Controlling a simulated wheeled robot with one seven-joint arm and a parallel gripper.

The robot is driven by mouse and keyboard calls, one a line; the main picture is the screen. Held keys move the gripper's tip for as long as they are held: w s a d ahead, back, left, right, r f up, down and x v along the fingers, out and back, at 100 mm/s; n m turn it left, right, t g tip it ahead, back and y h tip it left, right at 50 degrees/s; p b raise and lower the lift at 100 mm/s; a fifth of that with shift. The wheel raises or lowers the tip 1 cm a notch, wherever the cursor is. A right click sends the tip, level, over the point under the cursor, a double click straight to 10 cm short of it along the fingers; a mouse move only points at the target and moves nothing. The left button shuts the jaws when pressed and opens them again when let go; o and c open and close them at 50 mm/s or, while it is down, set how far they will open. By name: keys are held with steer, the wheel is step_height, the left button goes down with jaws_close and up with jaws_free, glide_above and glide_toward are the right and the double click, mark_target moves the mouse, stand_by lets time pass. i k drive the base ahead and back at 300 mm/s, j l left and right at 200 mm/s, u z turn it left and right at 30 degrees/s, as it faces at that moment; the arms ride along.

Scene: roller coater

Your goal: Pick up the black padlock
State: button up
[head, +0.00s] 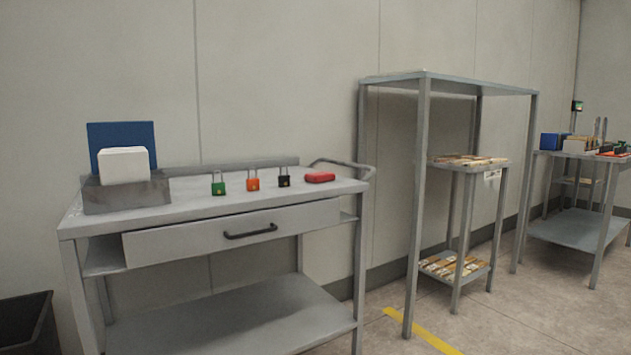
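The black padlock (284,178) stands upright on the top of a grey metal workbench (200,208), toward its right end, with its shackle up. An orange padlock (253,181) stands just left of it, and a green padlock (218,184) stands further left. A red case-like object (320,177) lies just right of the black padlock. The padlocks stand apart from one another. My gripper is not in view.
A grey box with a white block (124,165) and a blue panel (121,136) stands at the bench's left. The bench has a shut drawer (240,232) and a lower shelf. A tall metal frame (420,200) stands right. A dark bin (28,322) is at lower left.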

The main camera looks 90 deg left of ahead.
mark_target(283, 180)
steer(key=u, duration=3.3)
steer(key=i+j+z, duration=0.1)
steer(key=z, duration=0.25)
steer(key=i+j+z, duration=0.1)
steer(key=z, duration=0.3)
steer(key=i+j+z, duration=0.2)
steer(key=z, duration=0.15)
